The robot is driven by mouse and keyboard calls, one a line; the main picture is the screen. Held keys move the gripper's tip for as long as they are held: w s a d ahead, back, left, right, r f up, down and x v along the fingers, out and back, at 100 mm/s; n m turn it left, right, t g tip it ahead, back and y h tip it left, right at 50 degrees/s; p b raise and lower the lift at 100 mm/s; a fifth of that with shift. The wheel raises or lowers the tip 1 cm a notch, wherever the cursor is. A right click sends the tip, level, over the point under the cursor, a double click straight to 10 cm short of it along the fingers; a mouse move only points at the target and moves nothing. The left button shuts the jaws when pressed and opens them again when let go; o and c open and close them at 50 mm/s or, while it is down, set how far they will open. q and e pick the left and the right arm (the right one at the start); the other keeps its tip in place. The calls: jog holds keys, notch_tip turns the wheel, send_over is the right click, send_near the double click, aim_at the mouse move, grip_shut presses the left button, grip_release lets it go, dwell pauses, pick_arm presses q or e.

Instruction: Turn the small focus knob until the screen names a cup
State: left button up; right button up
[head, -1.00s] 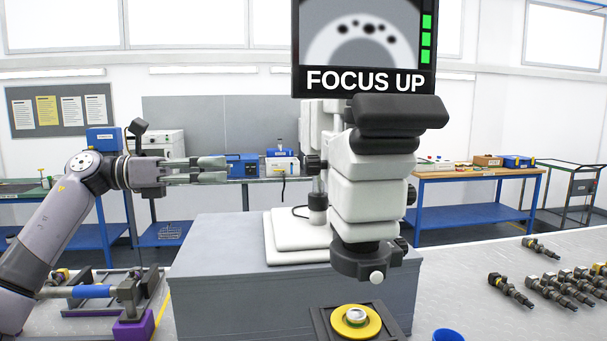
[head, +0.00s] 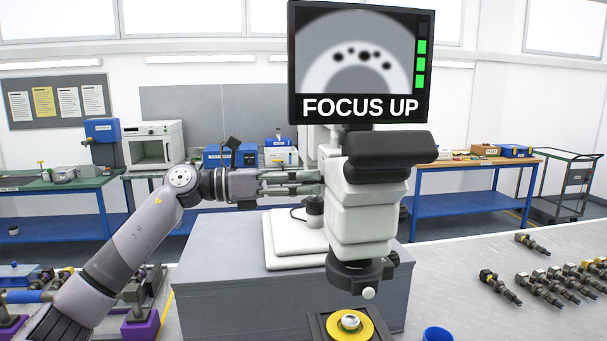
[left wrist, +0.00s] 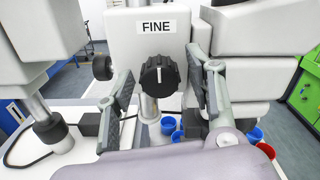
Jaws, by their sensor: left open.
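The screen (head: 361,62) above the microscope reads "FOCUS UP" over a grey picture with dark spots, with green bars at its right. The microscope (head: 362,205) is white with black parts. In the left wrist view a black ribbed knob (left wrist: 159,77) with a white mark sits under a "FINE" label (left wrist: 156,27). My left gripper (head: 318,183) is at the microscope's left side. It is open, and in the left wrist view its fingers (left wrist: 161,92) stand on either side of the knob, with gaps visible. The knob is hidden in the head view. My right gripper is not seen.
A yellow ring part (head: 367,328) sits below the microscope's lens. A blue cup (head: 437,334) stands on the bench to its right. Several injectors (head: 550,283) lie at the right. Purple-footed fixtures (head: 140,328) stand at the lower left.

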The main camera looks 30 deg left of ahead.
pick_arm(q)
jog(key=c, duration=1.2)
